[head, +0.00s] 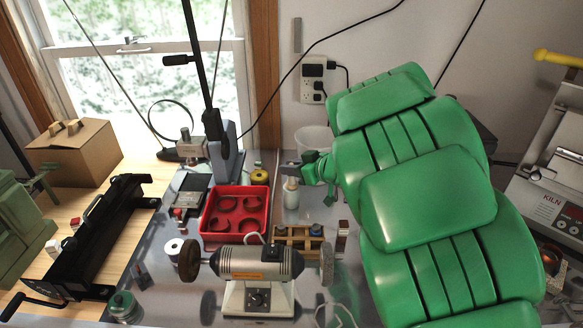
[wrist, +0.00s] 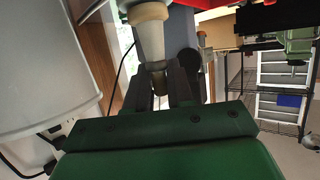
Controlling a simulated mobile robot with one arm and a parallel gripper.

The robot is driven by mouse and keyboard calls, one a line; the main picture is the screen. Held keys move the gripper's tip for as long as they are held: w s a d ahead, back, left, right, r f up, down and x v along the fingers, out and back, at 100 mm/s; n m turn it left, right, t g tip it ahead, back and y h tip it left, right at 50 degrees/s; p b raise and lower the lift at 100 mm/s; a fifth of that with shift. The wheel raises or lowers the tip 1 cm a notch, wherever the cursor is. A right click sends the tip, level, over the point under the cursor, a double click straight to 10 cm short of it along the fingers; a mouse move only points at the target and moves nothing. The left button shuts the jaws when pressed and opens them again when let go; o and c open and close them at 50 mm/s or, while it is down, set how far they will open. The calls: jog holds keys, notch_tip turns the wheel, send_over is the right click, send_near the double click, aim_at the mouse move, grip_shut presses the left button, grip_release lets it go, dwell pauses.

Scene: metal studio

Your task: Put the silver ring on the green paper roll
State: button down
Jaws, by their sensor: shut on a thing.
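In the head view my gripper (head: 292,168) is over the metal bench, just above a white bottle. In the wrist view my gripper (wrist: 164,90) has its dark fingers close together around a small brownish-grey thing (wrist: 159,79). Its shape is mostly hidden, and I cannot tell whether it is the silver ring. I cannot make out the silver ring elsewhere. A small round green-topped thing (head: 123,304) is at the bench's front left; I cannot tell whether it is the green paper roll. My large green arm hides the bench's right part.
The white bottle (head: 291,193) stands below my gripper. A red tray (head: 205,208) with several curved pieces lies left of it. A bench grinder (head: 258,264), a wooden rack (head: 283,252), a white spool (head: 173,247) and a yellow spool (head: 260,176) surround it. The window side is crowded.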

jog(key=shift+f, duration=0.1)
jog(key=c, duration=1)
grip_release()
jog(key=shift+s+d+r, duration=0.2)
jog(key=shift+d+r, duration=0.1)
jog(key=v, duration=1.1)
jog(key=shift+s+d, duration=0.1)
